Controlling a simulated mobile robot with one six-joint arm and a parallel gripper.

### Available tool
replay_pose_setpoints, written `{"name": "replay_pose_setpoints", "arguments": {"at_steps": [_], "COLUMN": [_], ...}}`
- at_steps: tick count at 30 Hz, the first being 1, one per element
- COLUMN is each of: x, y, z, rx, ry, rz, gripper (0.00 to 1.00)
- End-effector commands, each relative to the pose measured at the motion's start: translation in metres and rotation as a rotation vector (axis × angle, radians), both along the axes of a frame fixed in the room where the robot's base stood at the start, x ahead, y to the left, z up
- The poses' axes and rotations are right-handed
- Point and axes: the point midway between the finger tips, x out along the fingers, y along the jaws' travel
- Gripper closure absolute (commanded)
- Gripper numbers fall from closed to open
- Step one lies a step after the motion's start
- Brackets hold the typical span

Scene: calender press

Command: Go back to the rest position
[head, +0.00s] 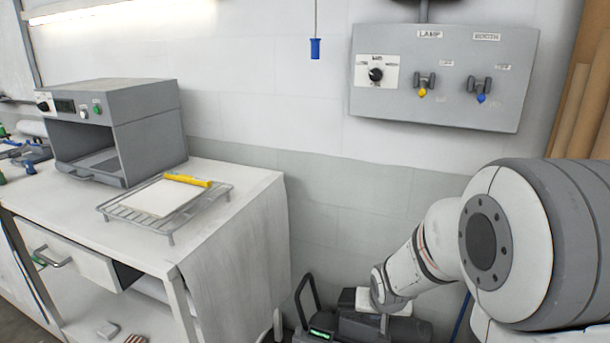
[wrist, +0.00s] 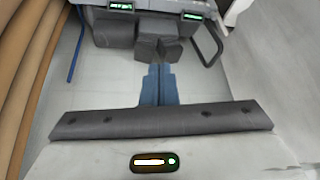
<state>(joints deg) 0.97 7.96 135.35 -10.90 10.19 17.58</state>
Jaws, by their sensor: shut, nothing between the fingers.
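My gripper (wrist: 158,68) shows in the wrist view. Its two blue fingers are together in the middle, with nothing seen between them, and it points down over pale floor. Dark blocks lie just beyond the fingertips; I cannot tell whether the tips touch them. In the head view my arm comes in from the right and reaches down to the bottom centre, beside the wall. The fingers cannot be made out there.
A white bench (head: 237,184) at left bears a grey oven (head: 150,135) and a wire rack (head: 172,236) with a white sheet and yellow-handled tool. A switch panel (head: 450,112) hangs on the wall. Brown rolls (wrist: 30,80) stand close at left in the wrist view.

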Motion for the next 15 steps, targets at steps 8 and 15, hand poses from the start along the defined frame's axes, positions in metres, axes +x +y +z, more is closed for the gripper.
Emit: {"name": "replay_pose_setpoints", "arguments": {"at_steps": [8, 15], "x": [-0.092, -0.166], "y": [0.001, 0.009], "z": [0.134, 0.196], "rx": [-0.034, -0.02], "ry": [0.117, 0.209], "rz": [0.048, 0.113], "gripper": [1.0, 1.0]}}
